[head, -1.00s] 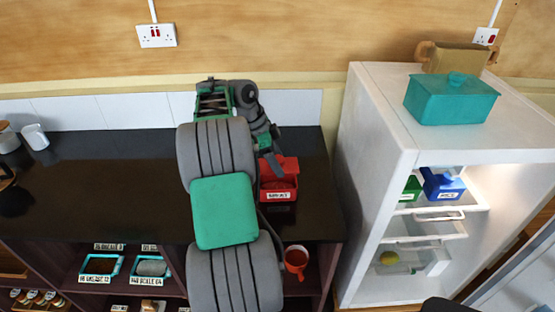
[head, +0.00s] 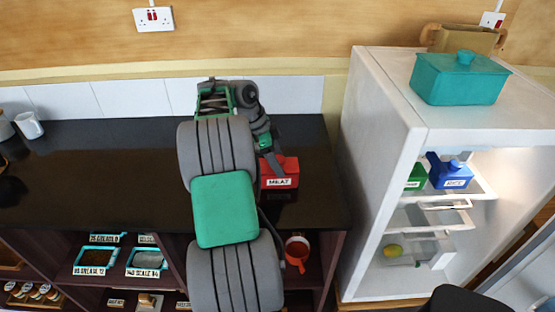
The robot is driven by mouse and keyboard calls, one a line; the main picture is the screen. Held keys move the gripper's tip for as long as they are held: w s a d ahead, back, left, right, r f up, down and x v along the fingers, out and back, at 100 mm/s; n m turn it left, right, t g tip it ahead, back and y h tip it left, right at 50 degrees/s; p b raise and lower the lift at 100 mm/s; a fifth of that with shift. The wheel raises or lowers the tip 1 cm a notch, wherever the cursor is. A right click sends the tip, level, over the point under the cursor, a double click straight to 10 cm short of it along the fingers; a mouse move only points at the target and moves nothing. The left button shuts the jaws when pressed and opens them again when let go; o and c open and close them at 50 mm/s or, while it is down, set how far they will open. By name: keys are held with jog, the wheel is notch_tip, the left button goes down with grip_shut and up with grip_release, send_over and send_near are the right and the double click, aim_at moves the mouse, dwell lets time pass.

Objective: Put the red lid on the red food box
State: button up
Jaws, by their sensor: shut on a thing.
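The red food box (head: 280,184), with a white "MEAT" label on its front, stands on the dark counter just right of my arm. A flat red surface, which looks like the red lid (head: 288,166), covers its top. My gripper (head: 275,167) reaches down onto this lid from behind and is shut on it. The lid appears to lie level at the box's rim, but I cannot tell whether it is fully seated.
A white fridge (head: 385,140) stands open to the right, holding a blue box (head: 450,174) and a green box (head: 416,177). A teal lidded pot (head: 460,82) sits on top. The counter's left side is mostly clear.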

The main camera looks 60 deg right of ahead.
jog(key=shift+f, duration=0.15)
dwell(0.7)
jog(key=o, duration=1.4)
jog(key=p+v, duration=0.2)
jog(key=v, duration=0.5)
jog(key=shift+w+r+p, duration=0.1)
jog(key=shift+r+p, duration=0.15)
jog(key=shift+p, duration=0.15)
jog(key=shift+w+a+r, duration=0.25)
jog(key=shift+w+r, duration=0.05)
jog(key=shift+w, duration=0.05)
jog(key=w+a+r+n+t+h, duration=0.1)
jog(key=w+a+r+n+t, duration=0.1)
jog(key=w+a+n, duration=0.65)
jog(key=w+a+r+n+t+h, duration=0.1)
jog(key=w+a+r+n+t, duration=0.15)
jog(key=a+n, duration=0.6)
jog(key=s+a+f+n+t+y, duration=0.1)
jog(key=a+n, duration=0.5)
jog(key=a, duration=0.9)
jog(key=s+a+f+n+t+y, duration=0.2)
jog(key=a+n, duration=0.5)
jog(key=a, duration=0.8)
notch_tip(320, 180, down, 3)
jog(key=shift+s+r+y, duration=0.15)
jog(key=shift+s+y, duration=0.45)
jog(key=shift+s, duration=0.1)
